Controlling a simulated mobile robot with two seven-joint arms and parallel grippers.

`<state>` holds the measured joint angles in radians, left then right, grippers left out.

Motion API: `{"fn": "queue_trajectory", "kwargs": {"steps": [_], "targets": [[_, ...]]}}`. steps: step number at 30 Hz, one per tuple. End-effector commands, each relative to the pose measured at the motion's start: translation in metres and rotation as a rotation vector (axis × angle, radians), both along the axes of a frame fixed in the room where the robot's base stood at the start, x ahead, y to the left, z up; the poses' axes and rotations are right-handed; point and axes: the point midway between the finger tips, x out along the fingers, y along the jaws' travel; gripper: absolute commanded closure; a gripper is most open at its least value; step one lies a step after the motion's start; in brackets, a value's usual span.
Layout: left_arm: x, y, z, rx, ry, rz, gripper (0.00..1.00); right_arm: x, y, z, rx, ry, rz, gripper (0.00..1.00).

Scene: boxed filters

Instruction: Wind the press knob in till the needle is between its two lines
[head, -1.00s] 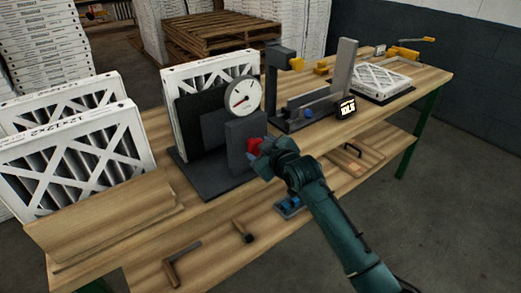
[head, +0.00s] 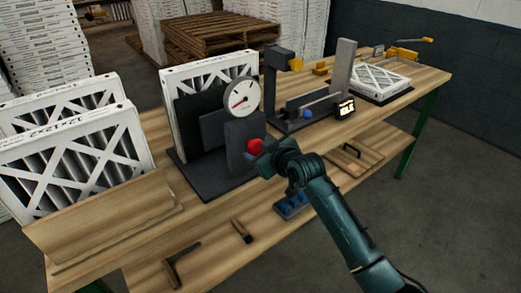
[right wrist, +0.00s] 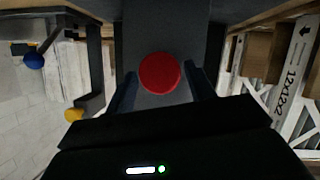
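The press (head: 212,184) is dark grey and stands on the bench with a white-framed filter (head: 205,72) upright in it. Its round white gauge (head: 241,96) faces me; the needle points to the lower left, and its two lines are too small to make out. The red knob (head: 254,146) is on the press's front block; it also shows in the right wrist view (right wrist: 160,73). My right gripper (head: 262,158) is just in front of the knob. Its fingers stand open on either side of the knob, apparently without gripping it. My left gripper is out of view.
Two filters (head: 75,165) stand at the left behind a wooden board (head: 105,215). A grey fixture with a blue knob (head: 308,113) and a small display (head: 346,108) are right of the press. Another filter (head: 380,78) lies further right. Tools lie on the lower shelf (head: 210,240).

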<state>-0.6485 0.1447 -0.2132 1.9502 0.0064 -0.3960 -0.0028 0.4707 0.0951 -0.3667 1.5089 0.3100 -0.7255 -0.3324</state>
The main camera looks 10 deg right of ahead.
Motion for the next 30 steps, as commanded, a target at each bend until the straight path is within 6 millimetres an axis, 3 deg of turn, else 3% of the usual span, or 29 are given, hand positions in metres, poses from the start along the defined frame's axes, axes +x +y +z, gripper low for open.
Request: {"fn": "queue_trajectory", "kwargs": {"steps": [5,17,30], "targets": [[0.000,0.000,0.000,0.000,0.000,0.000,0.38,0.000,0.000,0.000,0.000,-0.001,0.000,0.32],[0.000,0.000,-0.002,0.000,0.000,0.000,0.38,-0.009,-0.004,0.004,0.000,-0.003,0.000,0.32],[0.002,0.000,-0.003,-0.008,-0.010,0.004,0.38,-0.078,-0.035,0.033,-0.002,-0.004,0.000,0.32]]}}
